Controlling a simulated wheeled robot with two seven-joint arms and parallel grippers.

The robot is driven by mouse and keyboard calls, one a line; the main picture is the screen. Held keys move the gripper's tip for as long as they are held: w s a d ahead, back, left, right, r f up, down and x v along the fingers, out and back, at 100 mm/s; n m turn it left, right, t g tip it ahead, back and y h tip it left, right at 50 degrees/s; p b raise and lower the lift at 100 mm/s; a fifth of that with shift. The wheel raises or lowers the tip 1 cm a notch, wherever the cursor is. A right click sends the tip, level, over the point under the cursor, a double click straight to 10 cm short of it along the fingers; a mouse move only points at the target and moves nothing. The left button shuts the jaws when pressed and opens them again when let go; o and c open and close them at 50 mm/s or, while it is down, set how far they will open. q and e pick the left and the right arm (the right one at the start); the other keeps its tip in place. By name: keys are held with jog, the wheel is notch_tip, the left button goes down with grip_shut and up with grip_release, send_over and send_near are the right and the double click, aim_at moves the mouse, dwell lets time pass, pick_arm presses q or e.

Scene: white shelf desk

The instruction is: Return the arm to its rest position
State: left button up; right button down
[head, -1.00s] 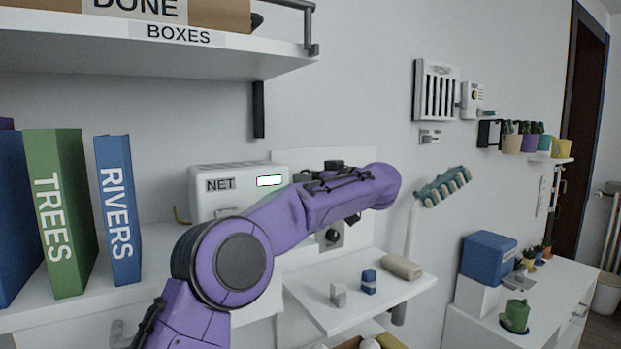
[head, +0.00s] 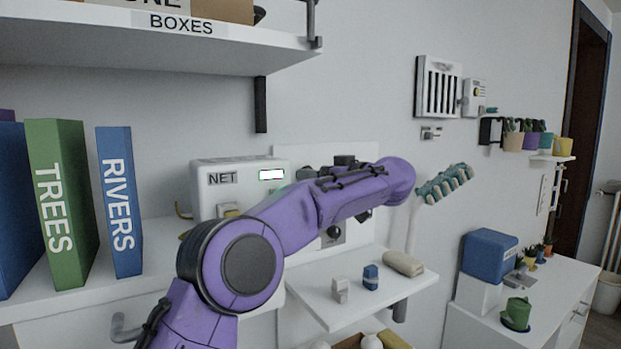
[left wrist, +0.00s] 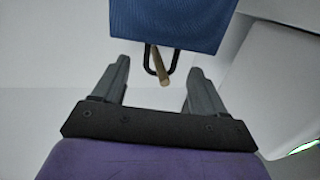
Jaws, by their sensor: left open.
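My purple left arm (head: 340,200) rises from the bottom of the head view and crosses in front of the white NET box (head: 228,179). Its gripper is not clearly seen there, being behind the arm. In the left wrist view my left gripper (left wrist: 158,68) shows two grey fingers spread apart with nothing held between them. Beyond the fingertips is a blue surface, likely the RIVERS book (head: 120,200). Below it a dark loop and a tan stick show; I cannot tell what they belong to. My right gripper is in neither view.
A green TREES book (head: 62,200) stands left of the RIVERS book. An upper shelf (head: 160,50) is above. A small white shelf (head: 340,305) right of the arm holds two small blocks and a tan roll.

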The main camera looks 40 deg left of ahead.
pick_arm(q)
jog(key=d+b, duration=0.1)
jog(key=d, duration=0.7)
jog(key=shift+s+r+b, duration=0.2)
jog(key=shift+b, duration=0.1)
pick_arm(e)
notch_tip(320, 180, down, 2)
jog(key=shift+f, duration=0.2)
pick_arm(q)
jog(key=shift+w, duration=0.1)
